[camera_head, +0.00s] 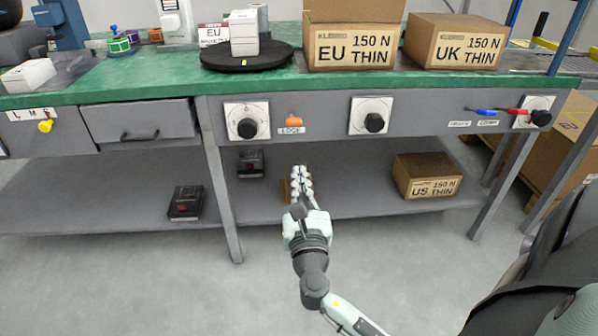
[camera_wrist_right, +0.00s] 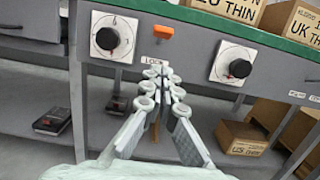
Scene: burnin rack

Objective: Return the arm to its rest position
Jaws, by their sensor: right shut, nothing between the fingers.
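My right arm comes in from the lower right of the head view. Its right gripper (camera_head: 300,172) is shut and empty, stretched out in front of the workbench below the drawer-level panel. In the right wrist view the right gripper (camera_wrist_right: 157,66) has its fingertips together, with nothing between them, just below an orange switch (camera_wrist_right: 164,32). I cannot tell how far the fingertips are from the bench. My left gripper is not in view.
The bench has a green top (camera_head: 150,73) and a grey front panel with a left dial (camera_head: 246,119), a middle dial (camera_head: 371,115) and a right dial (camera_head: 533,112). The US carton (camera_head: 428,178) and dark devices (camera_head: 186,202) sit on the lower shelf. Open floor lies in front.

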